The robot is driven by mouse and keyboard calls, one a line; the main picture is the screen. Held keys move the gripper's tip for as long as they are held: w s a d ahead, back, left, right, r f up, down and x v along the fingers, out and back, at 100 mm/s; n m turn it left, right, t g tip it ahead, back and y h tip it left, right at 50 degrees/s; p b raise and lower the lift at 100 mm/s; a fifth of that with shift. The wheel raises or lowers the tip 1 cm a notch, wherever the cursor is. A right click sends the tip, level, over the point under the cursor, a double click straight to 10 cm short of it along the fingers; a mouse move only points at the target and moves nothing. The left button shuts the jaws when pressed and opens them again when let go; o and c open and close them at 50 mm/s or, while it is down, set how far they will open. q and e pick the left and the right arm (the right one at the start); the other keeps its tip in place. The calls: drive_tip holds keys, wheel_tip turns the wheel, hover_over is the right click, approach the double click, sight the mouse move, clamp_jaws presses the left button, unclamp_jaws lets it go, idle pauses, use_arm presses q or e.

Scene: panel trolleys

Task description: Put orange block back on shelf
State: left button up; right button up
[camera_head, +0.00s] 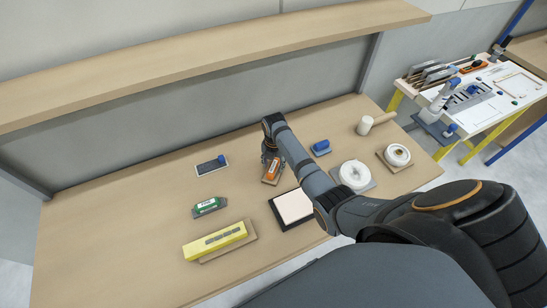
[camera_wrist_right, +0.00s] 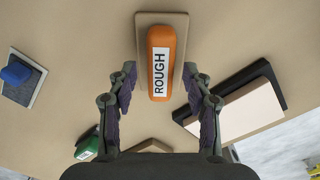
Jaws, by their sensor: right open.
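The orange block (camera_wrist_right: 161,60), labelled ROUGH, lies on a tan board (camera_wrist_right: 148,18) on the workbench. It also shows in the head view as an orange block (camera_head: 273,168), partly covered by my right gripper (camera_head: 270,157). In the wrist view my right gripper (camera_wrist_right: 160,85) is open, with one finger on each side of the block's near end and gaps between. Contact with the block does not show. The long wooden shelf (camera_head: 200,60) runs above the back of the workbench. My left gripper is not in view.
On the workbench (camera_head: 120,235) are a green block (camera_head: 208,206), a yellow block (camera_head: 215,240), a dark-edged pale pad (camera_head: 293,206), a blue-knobbed plate (camera_head: 211,166) and white round pieces (camera_head: 355,175). The shelf top looks bare. A tool trolley (camera_head: 480,100) stands right.

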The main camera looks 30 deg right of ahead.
sight(274, 167)
wheel_tip(274, 167, up, 11)
drive_tip(key=b, duration=0.1)
drive_tip(key=shift+s+d, duration=0.1)
drive_tip(key=shift+s+f, duration=0.1)
drive_tip(key=shift+f, duration=0.05)
idle(0.3)
